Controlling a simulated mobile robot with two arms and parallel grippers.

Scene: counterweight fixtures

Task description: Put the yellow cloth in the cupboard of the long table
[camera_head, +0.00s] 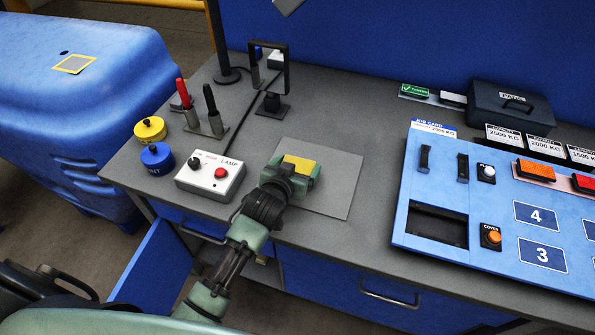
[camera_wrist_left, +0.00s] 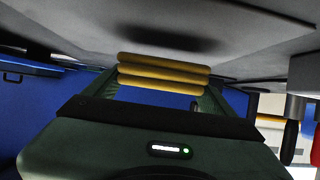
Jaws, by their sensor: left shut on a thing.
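The yellow cloth (camera_head: 300,164) is held between the green fingers of my left gripper (camera_head: 298,167), above the grey mat (camera_head: 340,185) on the long table (camera_head: 235,262). In the left wrist view the cloth (camera_wrist_left: 163,72) is a stack of folded layers between the two fingers, close to a grey surface. I cannot tell whether it touches that surface. Below the tabletop at the left, a blue door (camera_head: 153,265) stands swung out from the table front. The cupboard's inside is mostly hidden behind my left arm. My right gripper is not in view.
A lamp button box (camera_head: 211,175), a yellow pot (camera_head: 151,129), a blue pot (camera_head: 157,158) and upright red and black handles stand left of the gripper. A blue control panel (camera_head: 480,225) fills the right. A closed drawer (camera_head: 350,290) lies below the table's front edge.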

